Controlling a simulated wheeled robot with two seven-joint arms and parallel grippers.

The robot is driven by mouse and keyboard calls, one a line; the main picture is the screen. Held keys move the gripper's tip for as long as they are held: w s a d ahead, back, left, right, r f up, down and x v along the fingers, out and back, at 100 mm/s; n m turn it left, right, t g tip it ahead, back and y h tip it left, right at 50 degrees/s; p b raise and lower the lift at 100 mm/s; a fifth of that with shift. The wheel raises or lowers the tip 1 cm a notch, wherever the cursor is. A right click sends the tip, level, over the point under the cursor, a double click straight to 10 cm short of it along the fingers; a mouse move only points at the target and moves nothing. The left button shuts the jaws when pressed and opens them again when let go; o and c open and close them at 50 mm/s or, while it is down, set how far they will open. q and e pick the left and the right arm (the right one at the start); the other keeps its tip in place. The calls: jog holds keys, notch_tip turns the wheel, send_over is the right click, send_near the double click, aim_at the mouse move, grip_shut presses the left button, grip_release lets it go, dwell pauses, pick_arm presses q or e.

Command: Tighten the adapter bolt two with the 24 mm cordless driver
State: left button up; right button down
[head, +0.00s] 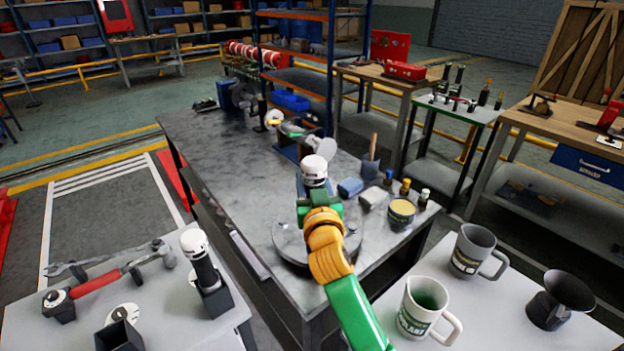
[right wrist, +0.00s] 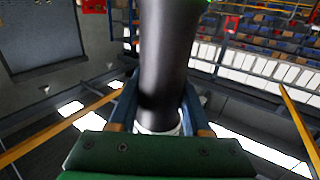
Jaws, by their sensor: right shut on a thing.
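My right gripper (head: 315,192), at the end of a green and orange arm, is shut on a cordless driver with a white cap (head: 314,171). In the right wrist view, the driver's dark cylindrical body (right wrist: 165,60) stands between the blue-grey fingers of my right gripper (right wrist: 160,112). No size mark is readable on it. The gripper and driver are over a round grey metal disc (head: 285,240) near the front of the long workbench (head: 215,160). My arm covers part of the disc. I cannot pick out adapter bolt two. My left gripper is not in view.
A similar white-capped tool (head: 205,262) stands in a dark holder on the left table, beside a red-handled hammer (head: 95,285). A yellow-topped tin (head: 401,212) and small bottles stand right of the disc.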

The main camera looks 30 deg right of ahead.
jog(key=shift+r+p, duration=0.2)
jog(key=shift+p, duration=0.1)
jog(key=shift+f, duration=0.25)
dwell(0.6)
jog(key=shift+f+b, duration=0.4)
jog(key=shift+b, duration=0.1)
jog(key=shift+r, duration=0.2)
jog(key=shift+f, duration=0.35)
dwell(0.6)
jog(key=shift+s+a+f, duration=0.1)
jog(key=shift+s+f, duration=0.05)
dwell(0.6)
